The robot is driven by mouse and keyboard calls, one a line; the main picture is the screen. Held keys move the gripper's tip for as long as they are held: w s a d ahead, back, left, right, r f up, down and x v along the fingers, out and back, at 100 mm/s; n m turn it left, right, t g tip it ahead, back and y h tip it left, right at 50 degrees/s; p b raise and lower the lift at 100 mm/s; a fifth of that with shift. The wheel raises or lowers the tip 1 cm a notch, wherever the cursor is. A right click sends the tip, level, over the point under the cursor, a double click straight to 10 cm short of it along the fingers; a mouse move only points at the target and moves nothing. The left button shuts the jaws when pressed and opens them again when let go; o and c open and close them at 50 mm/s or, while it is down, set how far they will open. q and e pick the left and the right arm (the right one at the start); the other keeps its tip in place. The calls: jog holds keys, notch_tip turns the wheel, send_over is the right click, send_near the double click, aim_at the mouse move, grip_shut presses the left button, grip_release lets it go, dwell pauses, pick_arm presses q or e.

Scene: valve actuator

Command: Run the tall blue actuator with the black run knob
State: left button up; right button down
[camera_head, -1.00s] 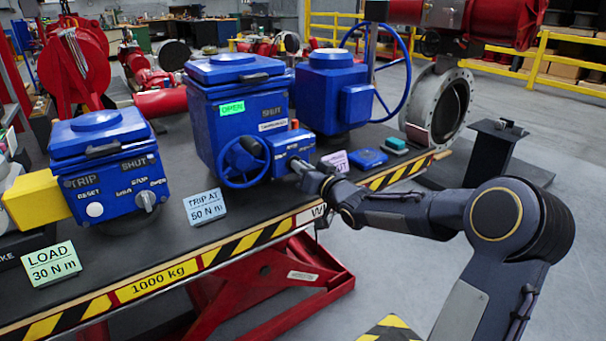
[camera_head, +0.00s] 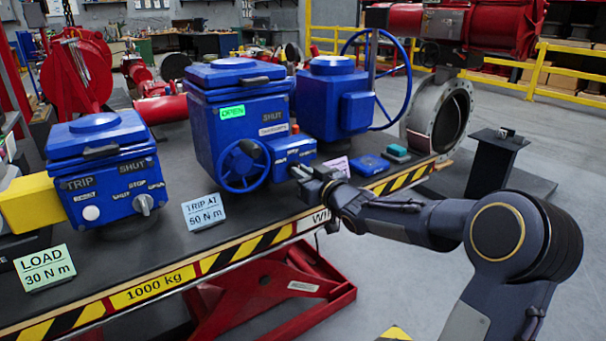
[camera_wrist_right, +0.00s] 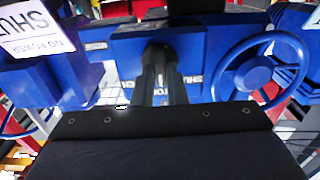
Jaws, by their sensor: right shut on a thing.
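The tall blue actuator (camera_head: 220,125) stands mid-bench, with a green OPEN tag, a blue handwheel (camera_head: 243,165) and a small blue control box (camera_head: 291,150) low on its front. My right gripper (camera_head: 300,173) reaches in from the right to the front of this box. In the right wrist view, the fingers (camera_wrist_right: 160,77) are shut on the black run knob (camera_wrist_right: 160,53) on the box face. The fingers and wrist hide most of the knob in the head view. The handwheel (camera_wrist_right: 248,70) is to the right of the fingers there. My left gripper is out of view.
A shorter blue actuator (camera_head: 105,165) with a grey knob stands at left. Cards reading LOAD 30 N m (camera_head: 44,268) and TRIP AT 50 N m (camera_head: 204,211) stand in front. Another blue unit (camera_head: 335,95) with a large handwheel is behind right. A SHUT card (camera_wrist_right: 20,35) shows at the wrist view's left.

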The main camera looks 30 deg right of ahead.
jog(key=c, duration=1.5)
grip_release()
jog(key=shift+o, duration=0.2)
jog(key=shift+s, duration=0.1)
jog(key=s+p, duration=0.1)
jog(key=s, duration=0.6)
jog(key=shift+s+d, duration=0.3)
jog(key=shift+s, duration=0.05)
